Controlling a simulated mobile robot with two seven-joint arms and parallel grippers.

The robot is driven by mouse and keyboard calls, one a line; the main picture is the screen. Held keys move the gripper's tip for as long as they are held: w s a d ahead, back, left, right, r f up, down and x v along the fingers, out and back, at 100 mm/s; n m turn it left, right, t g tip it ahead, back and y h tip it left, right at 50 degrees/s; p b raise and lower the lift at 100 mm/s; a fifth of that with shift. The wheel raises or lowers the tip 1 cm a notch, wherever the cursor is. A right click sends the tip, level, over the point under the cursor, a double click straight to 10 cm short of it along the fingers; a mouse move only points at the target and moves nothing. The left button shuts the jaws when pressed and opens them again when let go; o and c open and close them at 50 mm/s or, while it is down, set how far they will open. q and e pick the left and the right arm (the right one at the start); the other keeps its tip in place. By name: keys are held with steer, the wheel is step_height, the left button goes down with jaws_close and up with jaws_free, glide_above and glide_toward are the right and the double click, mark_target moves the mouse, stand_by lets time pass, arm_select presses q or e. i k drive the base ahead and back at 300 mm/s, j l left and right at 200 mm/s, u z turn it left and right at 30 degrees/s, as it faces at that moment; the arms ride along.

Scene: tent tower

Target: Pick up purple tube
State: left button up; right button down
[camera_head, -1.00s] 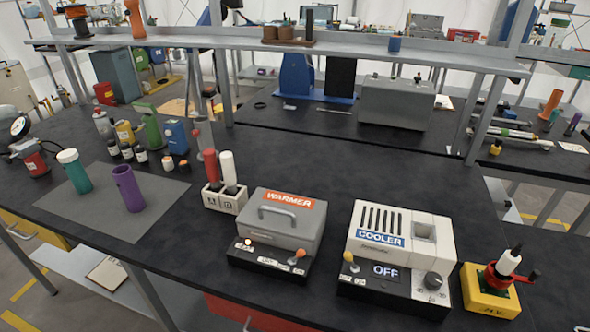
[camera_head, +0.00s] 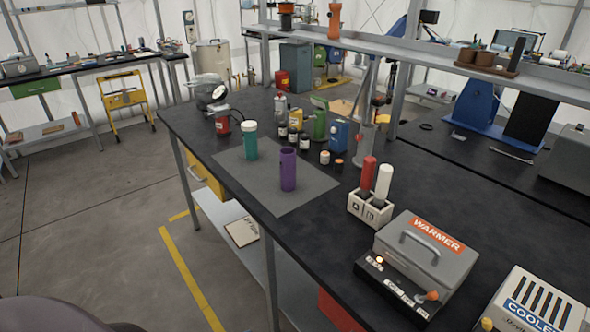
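The purple tube (camera_head: 288,170) stands upright on a grey mat (camera_head: 300,193) near the front edge of the black table. It looks open at the top. A teal tube with a white cap (camera_head: 250,141) stands upright to its left on the same mat. Neither of my grippers shows in the head view, so nothing is seen touching the purple tube.
Several small bottles (camera_head: 304,140) and a blue device (camera_head: 339,135) stand behind the tubes. A holder with a red and a white stick (camera_head: 369,206) and the warmer box (camera_head: 425,250) stand to the right. Open floor (camera_head: 110,220) lies left of the table.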

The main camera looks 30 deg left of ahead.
mark_target(288, 170)
steer(key=j, duration=2.5)
